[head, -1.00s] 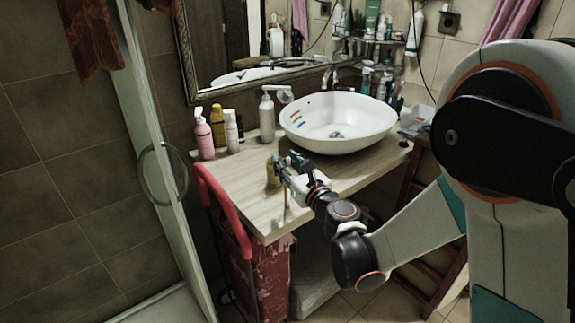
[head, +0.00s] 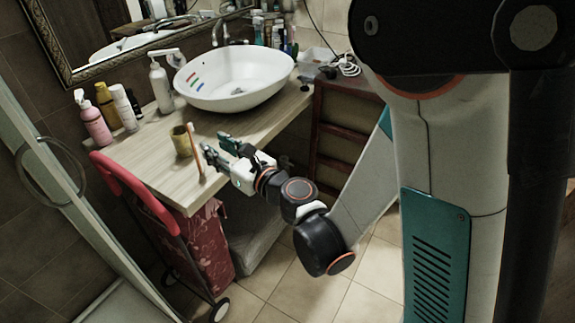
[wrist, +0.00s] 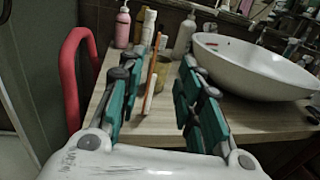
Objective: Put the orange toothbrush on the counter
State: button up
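The orange toothbrush (head: 197,155) stands near upright at the counter's front left, close in front of a small yellowish cup (head: 182,141). I cannot tell whether it leans on the cup. In the wrist view the toothbrush (wrist: 151,80) shows in the gap between my fingers, with the cup (wrist: 165,78) behind it. My gripper (head: 214,146) is open, its fingers apart on both sides of the toothbrush in the wrist view (wrist: 158,66). In the head view the toothbrush is just left of the fingertips. The light wooden counter (head: 150,165) lies under them.
A white basin (head: 235,80) stands on the counter behind my gripper. A pink bottle (head: 95,122), other bottles and a soap dispenser (head: 160,85) stand at the back left. A red-handled trolley (head: 135,190) is at the counter's left front. Bare counter lies between cup and basin.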

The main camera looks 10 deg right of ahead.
jog(key=w+d+r+m+t+h, duration=0.3)
jog(key=d+r+m+h, duration=0.2)
jog(key=d+r+m, duration=0.45)
jog(key=s+d+m+g+h, duration=0.1)
jog(key=s+d+m+h, duration=0.1)
jog(key=d+m+h, duration=0.4)
jog(key=s+d+m+h, duration=0.1)
jog(key=s+d+m, duration=0.1)
jog(key=d+m, duration=0.7)
jog(key=s+f+m+g, duration=0.4)
jog(key=s+m, duration=0.5)
jog(key=s, duration=0.1)
jog(key=s+f+m+g+y, duration=0.1)
jog(key=s+f+m+g, duration=0.3)
jog(key=s+m, duration=0.6)
jog(key=shift+s+d+f+g, duration=0.15)
jog(key=shift+s+d+g, duration=0.2)
jog(key=shift+g, duration=0.25)
